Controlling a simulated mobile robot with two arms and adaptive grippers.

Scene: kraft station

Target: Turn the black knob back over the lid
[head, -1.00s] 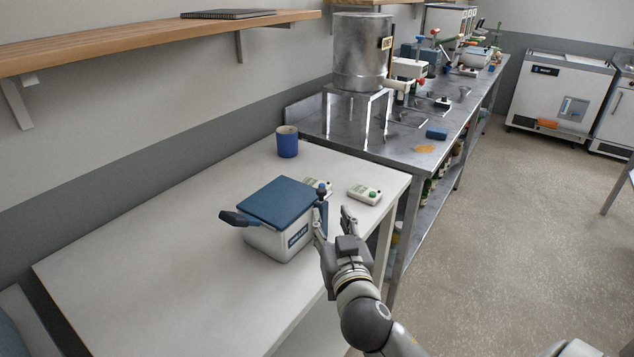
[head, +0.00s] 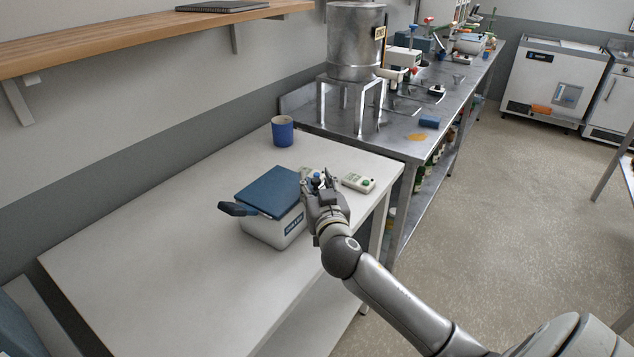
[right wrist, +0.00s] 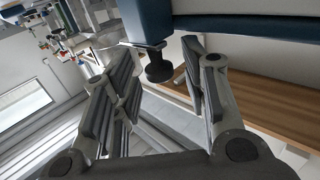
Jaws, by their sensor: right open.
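A white box with a blue lid (head: 270,193) stands on the white table, its label facing front right. The lid lies flat on the box. The black knob (right wrist: 158,68) shows in the right wrist view, below a dark blue piece (right wrist: 148,18) by the lid's edge. In the head view the knob is largely hidden by my right gripper (head: 311,183), at the box's right corner. My right gripper is open; in the wrist view its fingers (right wrist: 165,78) stand on either side of the knob, with gaps. My left gripper is not in view.
A dark handle (head: 238,209) sticks out left of the box. A blue cup (head: 283,131) stands at the back. The table's left part (head: 150,260) is clear.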

